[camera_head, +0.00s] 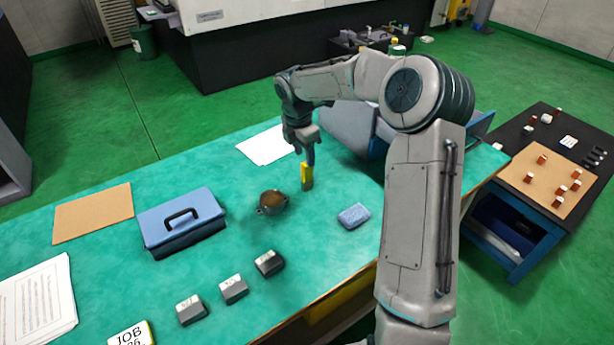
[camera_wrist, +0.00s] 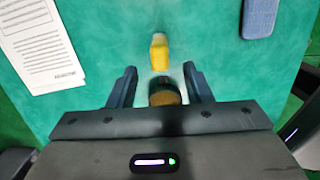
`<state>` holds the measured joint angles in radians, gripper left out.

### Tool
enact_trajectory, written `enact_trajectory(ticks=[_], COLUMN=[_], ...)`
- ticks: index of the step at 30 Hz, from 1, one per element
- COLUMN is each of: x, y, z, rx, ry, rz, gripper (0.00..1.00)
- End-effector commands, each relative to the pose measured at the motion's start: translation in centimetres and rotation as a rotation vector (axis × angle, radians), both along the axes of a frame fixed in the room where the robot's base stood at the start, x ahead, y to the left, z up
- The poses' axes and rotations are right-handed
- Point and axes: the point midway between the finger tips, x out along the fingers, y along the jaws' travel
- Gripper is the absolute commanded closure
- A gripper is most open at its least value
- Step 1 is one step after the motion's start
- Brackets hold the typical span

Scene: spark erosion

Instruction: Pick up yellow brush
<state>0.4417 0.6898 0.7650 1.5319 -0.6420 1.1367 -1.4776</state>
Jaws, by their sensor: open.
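The yellow brush (camera_head: 307,172) shows in the head view as a small yellow piece with a darker lower end, just below my gripper (camera_head: 310,155). In the wrist view the yellow part (camera_wrist: 159,52) lies ahead of my gripper (camera_wrist: 158,78), beyond the fingertips and roughly centred between them. My gripper points down with its two dark fingers apart and empty. A dark round shape with a tan face shows between the fingers in the wrist view; I cannot tell whether it belongs to the brush or is the brown pot.
A brown pot (camera_head: 272,202) stands left of the brush. A blue sponge (camera_head: 354,215) lies nearer on the right. A blue toolbox (camera_head: 181,221), grey blocks (camera_head: 233,290) and paper (camera_head: 266,146) are on the green table. A grey-blue bin (camera_head: 349,126) stands behind, right of my gripper.

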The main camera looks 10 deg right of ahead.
Motion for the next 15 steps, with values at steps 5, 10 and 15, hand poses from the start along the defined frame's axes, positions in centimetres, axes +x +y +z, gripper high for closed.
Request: enact_trajectory(ticks=[5, 10, 15], x=[0.1, 0.2, 0.4], y=[-0.2, -0.5, -1.0], z=[-2.0, -3.3, -5.9], rx=[0.000, 0.001, 0.001], ry=[0.000, 0.001, 0.002], rz=[0.000, -0.001, -0.001], gripper=[0.55, 0.55, 0.55])
